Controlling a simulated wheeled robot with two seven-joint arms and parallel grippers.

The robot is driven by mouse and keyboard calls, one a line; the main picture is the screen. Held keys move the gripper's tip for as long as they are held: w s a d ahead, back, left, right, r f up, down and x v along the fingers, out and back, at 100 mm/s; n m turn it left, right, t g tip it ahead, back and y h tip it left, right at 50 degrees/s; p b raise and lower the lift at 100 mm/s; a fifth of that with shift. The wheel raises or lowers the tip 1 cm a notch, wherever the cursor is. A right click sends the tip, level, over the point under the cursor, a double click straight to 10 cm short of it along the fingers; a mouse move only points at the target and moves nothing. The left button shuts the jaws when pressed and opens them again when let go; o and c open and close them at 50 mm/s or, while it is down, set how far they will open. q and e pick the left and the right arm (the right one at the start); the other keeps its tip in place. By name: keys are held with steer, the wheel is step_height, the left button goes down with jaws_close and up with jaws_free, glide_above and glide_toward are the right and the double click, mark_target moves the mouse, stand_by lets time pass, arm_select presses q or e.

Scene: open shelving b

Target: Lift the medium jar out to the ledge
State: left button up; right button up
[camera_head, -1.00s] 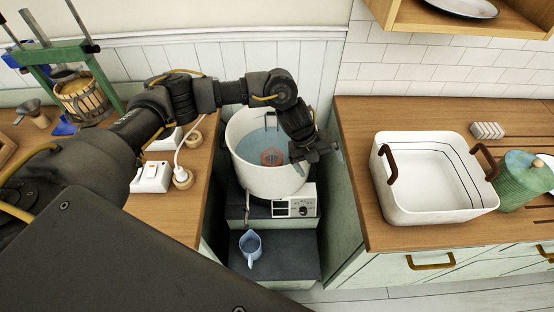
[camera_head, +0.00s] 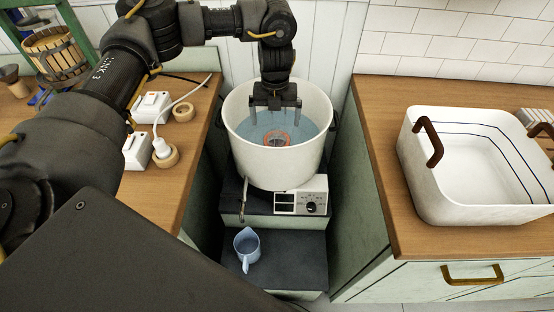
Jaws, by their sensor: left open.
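A large white pot (camera_head: 275,165) holds bluish water. A round thing with an orange-red rim (camera_head: 277,138) sits in the water near the pot's middle. It looks like a jar seen from above; its lower part is hidden and I cannot tell its size. My left gripper (camera_head: 275,118) points straight down over the pot, its two fingers spread apart and empty. Its fingers are just above and behind the orange-rimmed thing in the picture. I cannot tell whether they touch the water. My right gripper is not in view.
The pot stands on a unit with a control panel (camera_head: 301,201), in a gap between two wooden counters. A blue jug (camera_head: 246,249) stands on the dark step (camera_head: 300,262) below. A white basin (camera_head: 430,190) is on the right counter. Plugs and sockets (camera_head: 137,150) clutter the left counter.

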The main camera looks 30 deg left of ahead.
mark_target(276, 132)
arm_select(q)
steer(key=shift+f, duration=0.15)
step_height(276, 132, down, 5)
steer(key=shift+f, duration=0.15)
steer(key=shift+s+d+f, duration=0.1)
steer(key=shift+f, duration=0.35)
step_height(276, 132, down, 4)
steer(key=shift+d+f+b, duration=0.15)
steer(key=shift+f+b, duration=0.05)
steer(key=shift+b, duration=0.15)
steer(key=c, duration=1.6)
steer(key=shift+r, duration=0.1)
steer(key=shift+c, duration=0.6)
steer(key=shift+r, duration=0.1)
